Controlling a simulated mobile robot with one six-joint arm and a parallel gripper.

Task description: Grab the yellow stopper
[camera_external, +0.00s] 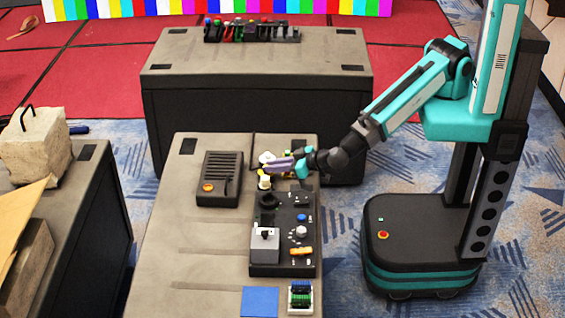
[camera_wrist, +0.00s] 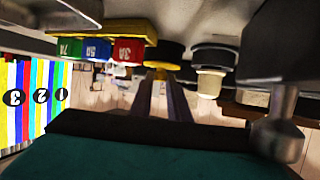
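A pale yellow stopper-like piece (camera_external: 264,183) stands at the back left of the black board (camera_external: 258,222) in the external view. A pale yellow cylinder under a dark cap (camera_wrist: 209,84) shows right of my fingers in the upside-down wrist view. I cannot tell for sure which yellow piece is the stopper. My gripper (camera_external: 276,165) is low over the back of the board, close to the pale yellow piece. In the wrist view my narrow fingers (camera_wrist: 161,88) point at a black and yellow piece (camera_wrist: 160,69). Their gap and any contact are unclear.
Green, blue and red fuses (camera_wrist: 100,48) sit left of my fingers. A dark box with an orange button (camera_external: 222,178) stands left of the board. A metal post (camera_wrist: 281,125) is near at right. A blue pad (camera_external: 259,301) lies in front.

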